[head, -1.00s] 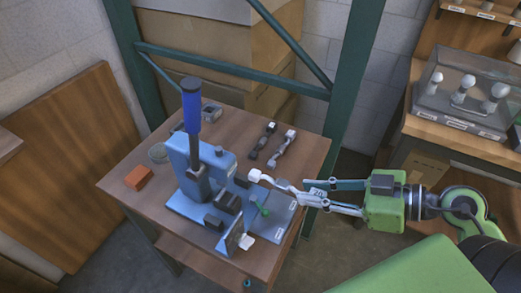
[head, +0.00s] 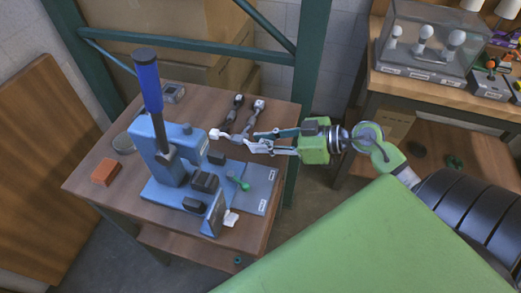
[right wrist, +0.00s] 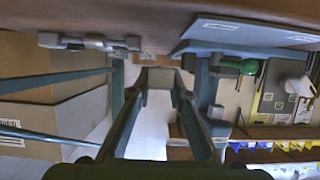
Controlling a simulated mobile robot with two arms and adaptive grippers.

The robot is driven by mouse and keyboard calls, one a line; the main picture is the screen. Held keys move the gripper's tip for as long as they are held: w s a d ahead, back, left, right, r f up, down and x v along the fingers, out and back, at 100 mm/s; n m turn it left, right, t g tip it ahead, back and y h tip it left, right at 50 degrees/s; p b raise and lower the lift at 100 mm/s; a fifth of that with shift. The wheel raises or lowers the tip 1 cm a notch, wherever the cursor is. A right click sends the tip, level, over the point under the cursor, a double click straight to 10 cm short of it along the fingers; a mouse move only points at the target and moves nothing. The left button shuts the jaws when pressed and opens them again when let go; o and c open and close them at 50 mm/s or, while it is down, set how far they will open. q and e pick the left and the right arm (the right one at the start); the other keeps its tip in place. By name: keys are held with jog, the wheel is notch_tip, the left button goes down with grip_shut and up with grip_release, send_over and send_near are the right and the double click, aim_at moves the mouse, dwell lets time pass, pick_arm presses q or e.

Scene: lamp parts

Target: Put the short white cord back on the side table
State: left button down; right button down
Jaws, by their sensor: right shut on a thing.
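My right gripper (head: 262,146) is shut on a short white cord (head: 228,137). The cord sticks out to the left of the fingers, its white end toward the blue press. It appears to be above the wooden table (head: 85,185), beside the press and in front of two cords lying there. The lying ones are a dark cord (head: 236,104) and a grey-white cord (head: 257,109). In the right wrist view the fingers (right wrist: 160,80) point away from me; the held cord is hard to make out there. My left gripper is not in view.
The blue press (head: 165,160) with its tall lever fills the table's middle. An orange-brown block (head: 104,172) lies at the left. A green post (head: 308,80) stands behind the table. A bench (head: 385,88) with a clear bulb case (head: 425,45) is at the right.

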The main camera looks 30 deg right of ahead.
aim_at(261, 155)
jog(key=shift+w+f, duration=0.25)
jog(key=shift+w+f+b, duration=0.15)
jog(key=shift+f+b, duration=0.05)
jog(key=shift+f, duration=0.75)
jog(key=shift+w+f+b, duration=0.15)
jog(key=shift+f, duration=0.8)
jog(key=c, duration=2.2)
grip_release()
jog(key=shift+f, duration=0.15)
jog(key=shift+o, duration=0.2)
